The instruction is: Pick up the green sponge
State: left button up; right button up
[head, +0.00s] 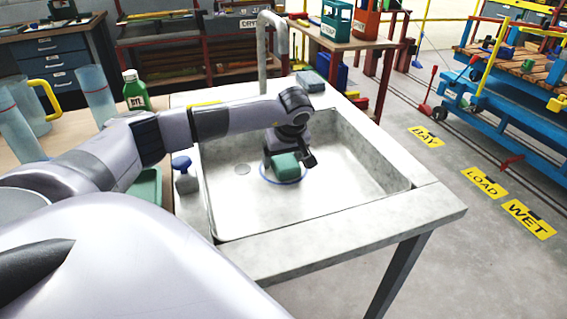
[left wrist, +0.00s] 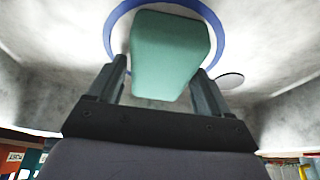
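The green sponge (head: 284,165) is in the sink, over a round blue-rimmed dish (head: 299,180). In the left wrist view the sponge (left wrist: 168,50) fills most of the room between the fingers, and the blue rim (left wrist: 113,32) shows behind it. I cannot tell whether the sponge touches the dish. My left gripper (head: 290,158) reaches down into the sink with a finger on each side of the sponge. Its fingers (left wrist: 162,84) are spread wide, with a narrow gap beside the left finger. My right gripper is in neither view.
The sink (head: 340,190) has raised walls and a drain (head: 242,169). A faucet (head: 263,50) stands behind it. A green bottle (head: 135,92) and a pitcher (head: 35,100) stand farther left. A blue-grey block (head: 310,81) lies on the back rim.

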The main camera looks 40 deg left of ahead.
aim_at(284, 158)
pick_arm(q)
jog(key=c, duration=0.7)
notch_tip(284, 158, up, 12)
jog(key=r, duration=0.1)
jog(key=s+d, duration=0.4)
jog(key=d, duration=0.5)
jog(key=s+d+f+p, duration=0.1)
jog(key=s+d, duration=0.4)
jog(key=d, duration=0.3)
jog(key=shift+d, duration=0.4)
jog(key=shift+s, duration=0.1)
